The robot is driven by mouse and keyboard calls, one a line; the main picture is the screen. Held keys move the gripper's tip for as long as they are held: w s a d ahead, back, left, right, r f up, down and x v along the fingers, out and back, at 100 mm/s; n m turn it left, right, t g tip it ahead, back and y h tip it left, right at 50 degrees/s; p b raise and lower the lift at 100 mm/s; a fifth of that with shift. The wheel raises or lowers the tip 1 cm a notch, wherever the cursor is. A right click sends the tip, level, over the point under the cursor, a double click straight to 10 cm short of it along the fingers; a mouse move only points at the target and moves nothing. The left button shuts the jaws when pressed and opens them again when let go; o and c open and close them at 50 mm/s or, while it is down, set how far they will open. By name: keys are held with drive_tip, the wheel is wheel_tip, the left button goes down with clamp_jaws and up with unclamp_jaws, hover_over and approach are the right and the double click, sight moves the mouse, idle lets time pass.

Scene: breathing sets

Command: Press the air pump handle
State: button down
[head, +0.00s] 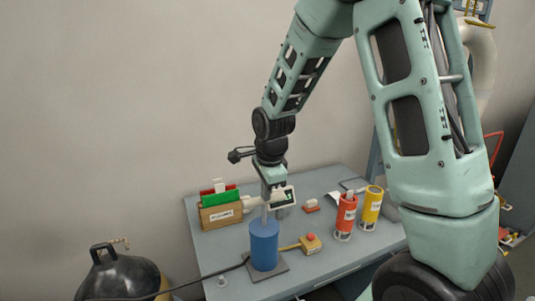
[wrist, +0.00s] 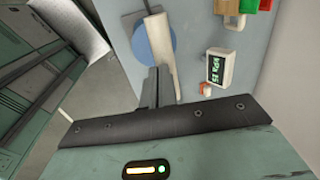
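The air pump is a blue cylinder (head: 264,246) standing upright on a dark base plate on the table. Its round blue top (wrist: 140,43) also shows in the wrist view. A pale grey handle (wrist: 161,58) crosses above that top. My gripper (head: 267,188) points down just above the pump, at the handle. In the wrist view, its dark fingers (wrist: 155,76) lie together with no clear gap, overlapping the handle's left side. Whether they touch it, I cannot tell.
A black tank (head: 118,276) stands left. A hose runs to the pump.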

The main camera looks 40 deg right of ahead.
wheel_tip(320, 180, up, 11)
drive_tip(key=s+b, duration=0.2)
drive_tip(key=b, duration=0.1)
drive_tip(key=shift+a+f, duration=0.15)
drive_tip(key=shift+a, duration=0.15)
idle(1.7)
drive_tip(key=s+a+f+n+g+y+b, duration=0.1)
drive_tip(key=s+a+f+n, duration=0.3)
drive_tip(key=a+n, duration=0.45)
drive_tip(key=s+a+f+n+b, duration=0.1)
drive_tip(key=s+a+f+n, duration=0.2)
drive_tip(key=s+a+n, duration=0.5)
drive_tip(key=s+a+f+n+g+b, duration=0.1)
drive_tip(key=s+a+f+n, duration=0.3)
drive_tip(key=s+a+n, duration=0.5)
drive_tip(key=s+n, duration=0.2)
drive_tip(key=n, duration=0.1)
drive_tip(key=shift+f, duration=0.4)
drive_tip(key=shift+n, duration=0.25)
